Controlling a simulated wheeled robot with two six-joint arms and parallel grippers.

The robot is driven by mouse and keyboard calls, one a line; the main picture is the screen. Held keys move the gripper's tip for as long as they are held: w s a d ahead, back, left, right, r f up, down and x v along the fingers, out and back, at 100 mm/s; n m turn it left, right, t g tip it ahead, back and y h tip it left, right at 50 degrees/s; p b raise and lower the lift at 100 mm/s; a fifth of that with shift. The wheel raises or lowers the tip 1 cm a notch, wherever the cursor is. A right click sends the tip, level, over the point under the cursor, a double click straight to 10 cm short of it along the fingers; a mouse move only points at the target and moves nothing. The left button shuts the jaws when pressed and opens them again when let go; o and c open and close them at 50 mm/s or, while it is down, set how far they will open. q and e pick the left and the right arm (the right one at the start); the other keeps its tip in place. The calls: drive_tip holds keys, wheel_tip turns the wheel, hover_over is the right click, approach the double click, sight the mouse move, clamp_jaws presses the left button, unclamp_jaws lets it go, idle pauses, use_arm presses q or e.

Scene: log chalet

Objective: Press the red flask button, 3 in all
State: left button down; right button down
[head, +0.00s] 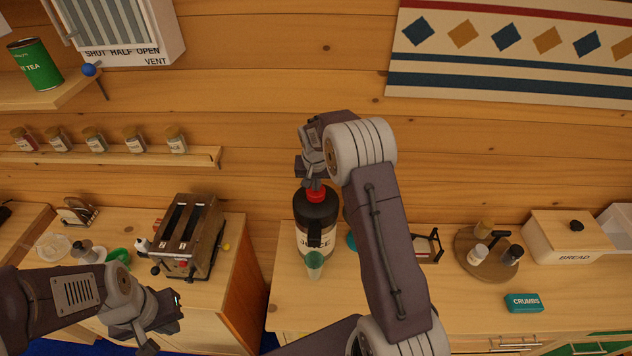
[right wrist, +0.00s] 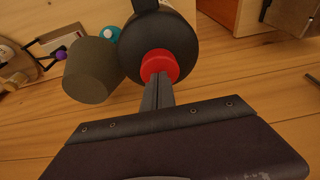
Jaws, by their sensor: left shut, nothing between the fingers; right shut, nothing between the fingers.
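The flask (head: 315,219) stands upright on the right counter, with a dark top, a pale label and a red button (head: 316,195) on its top. The red button also shows in the right wrist view (right wrist: 160,66). My right gripper (head: 314,184) is shut and points down at the button from above. In the right wrist view its fingertips (right wrist: 157,82) meet the near edge of the button; whether the button is pushed in I cannot tell. My left gripper (head: 176,303) is shut and empty, low on the left in front of the left counter.
A green-topped cup (head: 314,261) stands right in front of the flask. A toaster (head: 188,237) is on the left counter, across a gap. A round wooden tray (head: 467,243) with small jars, a bread box (head: 567,238) and a teal crumbs box (head: 524,302) stand to the right.

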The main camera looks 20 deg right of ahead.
sight(316, 193)
wheel_tip(316, 193, down, 3)
drive_tip(key=b, duration=0.2)
drive_tip(key=shift+a+r+b, duration=0.1)
drive_tip(key=shift+b, duration=0.3)
drive_tip(key=shift+s+r, duration=0.15)
drive_tip(key=shift+r, duration=0.05)
